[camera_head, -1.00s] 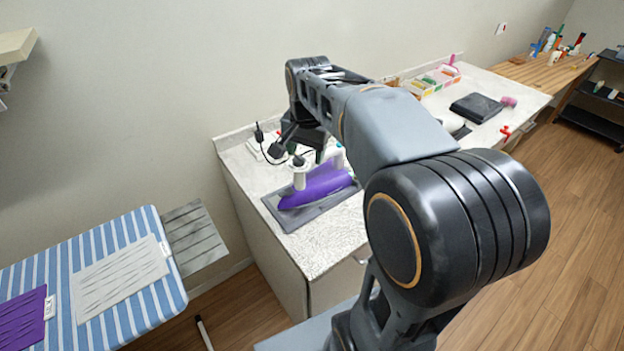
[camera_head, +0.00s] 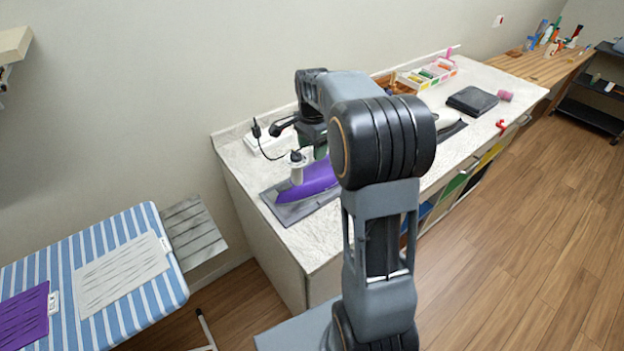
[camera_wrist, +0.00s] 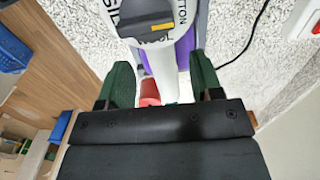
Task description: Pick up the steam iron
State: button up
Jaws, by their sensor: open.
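The steam iron (camera_head: 316,182) has a purple body and a white handle, and it rests on a grey mat (camera_head: 298,212) on the counter. My arm hides its right part in the head view. In the wrist view the iron's white handle (camera_wrist: 165,72), with dark lettering above, lies between the two green fingers of my gripper (camera_wrist: 162,82). The fingers are open, with gaps on both sides of the white part. In the head view my gripper (camera_head: 318,140) is above and behind the iron, partly hidden by my arm.
A black cord (camera_head: 262,146) loops behind the iron to a white power strip by the wall. A tray of coloured items (camera_head: 427,74) and a black folded cloth (camera_head: 472,101) lie farther right on the counter. A striped ironing board (camera_head: 120,225) stands at left.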

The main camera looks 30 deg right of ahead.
jog(key=p, duration=0.1)
send_over(308, 172)
jog(key=s, duration=0.1)
jog(key=shift+d+f, duration=0.2)
jog(key=shift+f, duration=1.15)
jog(key=shift+d+f, duration=0.15)
jog(key=shift+f, duration=1.2)
jog(key=shift+c, duration=0.3)
grip_shut()
jog(key=shift+r, duration=0.15)
